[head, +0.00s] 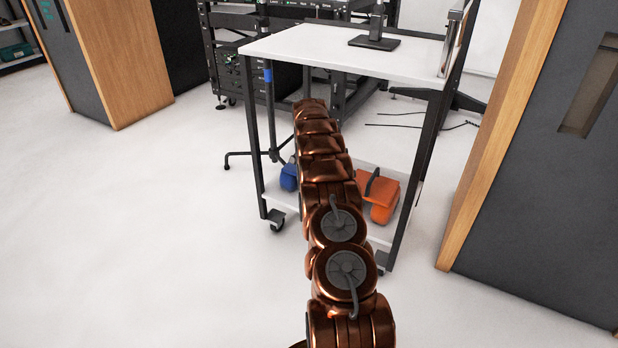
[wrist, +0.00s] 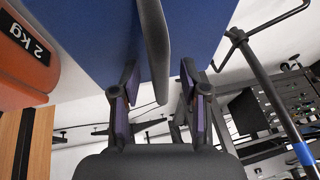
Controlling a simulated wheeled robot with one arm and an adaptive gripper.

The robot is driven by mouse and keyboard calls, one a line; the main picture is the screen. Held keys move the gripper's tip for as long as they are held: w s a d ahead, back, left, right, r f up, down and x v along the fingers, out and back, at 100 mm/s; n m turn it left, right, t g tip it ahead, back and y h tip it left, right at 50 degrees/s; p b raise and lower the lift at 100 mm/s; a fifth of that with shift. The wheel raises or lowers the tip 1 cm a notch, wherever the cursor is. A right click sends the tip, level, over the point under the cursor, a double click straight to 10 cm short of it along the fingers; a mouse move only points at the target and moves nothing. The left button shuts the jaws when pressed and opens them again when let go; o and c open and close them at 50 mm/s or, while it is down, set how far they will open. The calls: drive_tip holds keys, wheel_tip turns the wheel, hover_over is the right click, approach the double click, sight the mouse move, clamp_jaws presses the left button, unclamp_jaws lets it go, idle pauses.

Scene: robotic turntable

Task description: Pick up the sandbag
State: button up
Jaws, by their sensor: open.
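A blue sandbag (wrist: 85,35) fills the top of the wrist view, close in front of my gripper (wrist: 159,75). Its dark strap handle (wrist: 154,45) reaches down between my two open fingers; I cannot tell whether either finger touches it. In the head view the blue sandbag (head: 289,177) shows only in part on the cart's lower shelf, left of my arm. An orange sandbag (head: 377,200) with a dark handle lies on the same shelf, right of my arm. It also shows in the wrist view (wrist: 20,75), with a "2 kg" label. My arm hides the gripper in the head view.
The cart (head: 290,45) has a white top with a dark stand (head: 374,42) and dark posts around the lower shelf. A tripod-like stand (head: 270,120) is behind its left side. Wood-sided cabinets flank it left and right (head: 500,130). Floor at the left is clear.

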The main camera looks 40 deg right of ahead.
drive_tip(key=shift+r, duration=0.1)
clamp_jaws()
idle(0.7)
